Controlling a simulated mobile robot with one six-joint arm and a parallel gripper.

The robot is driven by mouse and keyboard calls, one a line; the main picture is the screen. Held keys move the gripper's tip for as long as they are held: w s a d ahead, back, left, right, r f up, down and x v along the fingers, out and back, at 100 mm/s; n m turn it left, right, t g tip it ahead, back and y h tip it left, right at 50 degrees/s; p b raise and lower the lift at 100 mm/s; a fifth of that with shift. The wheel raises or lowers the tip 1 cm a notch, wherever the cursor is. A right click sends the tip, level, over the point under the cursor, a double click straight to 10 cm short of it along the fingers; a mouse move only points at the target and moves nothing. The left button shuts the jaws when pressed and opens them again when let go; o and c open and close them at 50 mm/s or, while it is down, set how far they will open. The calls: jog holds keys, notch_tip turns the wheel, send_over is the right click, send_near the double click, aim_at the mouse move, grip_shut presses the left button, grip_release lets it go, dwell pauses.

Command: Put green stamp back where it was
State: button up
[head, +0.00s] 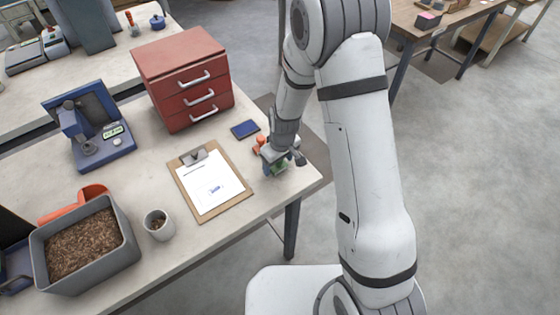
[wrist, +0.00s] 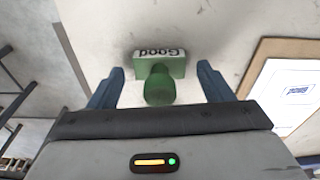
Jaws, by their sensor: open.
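The green stamp (wrist: 160,92) stands on the table between the two blue fingers of my gripper (wrist: 161,88) in the wrist view. Its green block carries a white label that reads "Good", and its round knob faces my camera. The fingers are open, with a gap on each side of the stamp. In the head view, my gripper (head: 280,163) is low over the table's right edge. The green stamp (head: 277,170) is partly hidden under it there. A blue ink pad (head: 245,129) lies just behind, and an orange-red object (head: 260,143) sits beside my gripper.
A clipboard (head: 231,199) with a stamped sheet lies left of my gripper. A red drawer cabinet (head: 180,62), a blue device (head: 85,160), a cup (head: 159,224) and a grey pellet bin (head: 120,255) stand further left. The table edge is close on the right.

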jog(key=r, duration=0.4)
jog(key=r+b, duration=0.1)
jog(key=r, duration=0.2)
jog(key=s+d+r, duration=0.1)
jog(key=r, duration=0.3)
jog(key=shift+r, duration=0.35)
jog(key=s+d+r+m+t, duration=0.1)
jog(key=s+d+r+m, duration=0.3)
jog(key=s+d+r, duration=0.3)
jog(key=s+d+r+m+t, duration=0.1)
jog(key=s+d+r+m, duration=0.2)
jog(key=s+d+r, duration=0.3)
jog(key=s+r, duration=0.3)
jog(key=s, duration=0.3)
jog(key=shift+d+r+m+h, duration=0.15)
jog(key=shift+d+m+h, duration=0.2)
jog(key=shift+m+h, duration=0.05)
jog(key=shift+w+f+b, duration=0.1)
jog(key=shift+f+b, duration=0.2)
jog(key=shift+b, duration=0.1)
